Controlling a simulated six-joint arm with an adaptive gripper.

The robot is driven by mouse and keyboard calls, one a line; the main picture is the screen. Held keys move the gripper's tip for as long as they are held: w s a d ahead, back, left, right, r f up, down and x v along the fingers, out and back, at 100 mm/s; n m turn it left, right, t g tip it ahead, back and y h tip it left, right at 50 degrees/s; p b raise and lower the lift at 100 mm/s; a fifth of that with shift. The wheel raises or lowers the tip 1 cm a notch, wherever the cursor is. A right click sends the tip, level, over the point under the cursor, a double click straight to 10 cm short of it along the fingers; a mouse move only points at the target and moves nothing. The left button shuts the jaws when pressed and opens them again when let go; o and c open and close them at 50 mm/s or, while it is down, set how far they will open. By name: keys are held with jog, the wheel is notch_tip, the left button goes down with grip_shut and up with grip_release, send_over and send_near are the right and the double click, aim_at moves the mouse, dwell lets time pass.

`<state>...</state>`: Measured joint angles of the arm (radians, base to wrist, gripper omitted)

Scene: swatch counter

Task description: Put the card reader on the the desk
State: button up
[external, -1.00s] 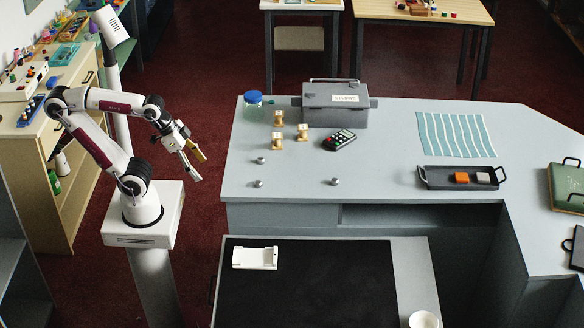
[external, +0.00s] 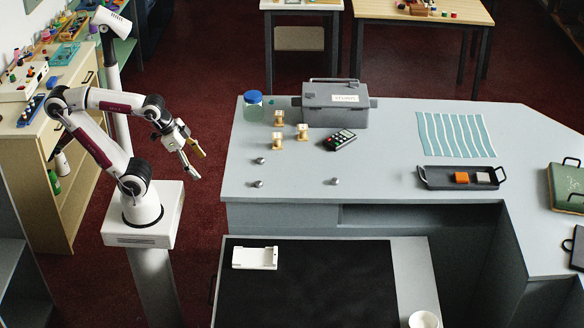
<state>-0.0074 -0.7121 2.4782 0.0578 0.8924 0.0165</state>
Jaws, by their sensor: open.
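The card reader (external: 339,139) is a small dark handheld device with a keypad. It lies at an angle on the grey counter (external: 290,185), in front of a grey case. A lower desk (external: 412,265) with a black top panel stands in front of the counter. My gripper (external: 200,166) is open and empty, off the counter's left edge and well to the left of the card reader. Nothing hides the card reader.
Near the card reader are a grey case (external: 336,106), a blue-lidded jar (external: 253,106), gold blocks (external: 278,138) and metal knobs (external: 335,181). A black tray (external: 434,182) lies right. A white holder (external: 255,258) and cup (external: 424,320) are on the desk; its middle is clear.

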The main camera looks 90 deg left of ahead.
jog(key=w+a+r+m+y, duration=0.2)
jog(key=w+a+m+y, duration=0.3)
jog(key=w+a, duration=0.65)
jog(key=w+a+r+m+y, duration=0.2)
jog(key=w+a+m+y, duration=0.2)
jog(key=w+a+m, duration=0.55)
jog(key=w+a+f+m+t, duration=0.15)
jog(key=w+a, duration=0.25)
jog(key=w, duration=0.4)
jog(key=w+a+f+m+t, duration=0.1)
jog(key=w+a+f+m, duration=0.2)
jog(key=w, duration=0.5)
jog(key=m+t, duration=0.1)
jog(key=m, duration=0.6)
send_near(340, 138)
jog(key=shift+w+a+f, duration=0.1)
jog(key=shift+w+a, duration=0.1)
jog(key=shift+a, duration=0.25)
jog(key=shift+w+a+f, duration=0.1)
jog(key=shift+w+a, duration=0.15)
jog(key=shift+a, duration=0.2)
jog(key=shift+w+f+m, duration=0.25)
jog(key=shift+m, duration=0.05)
jog(key=shift+t, duration=0.25)
jog(key=shift+x, duration=1.3)
jog(key=shift+a+f, duration=0.1)
jog(key=shift+f, duration=0.05)
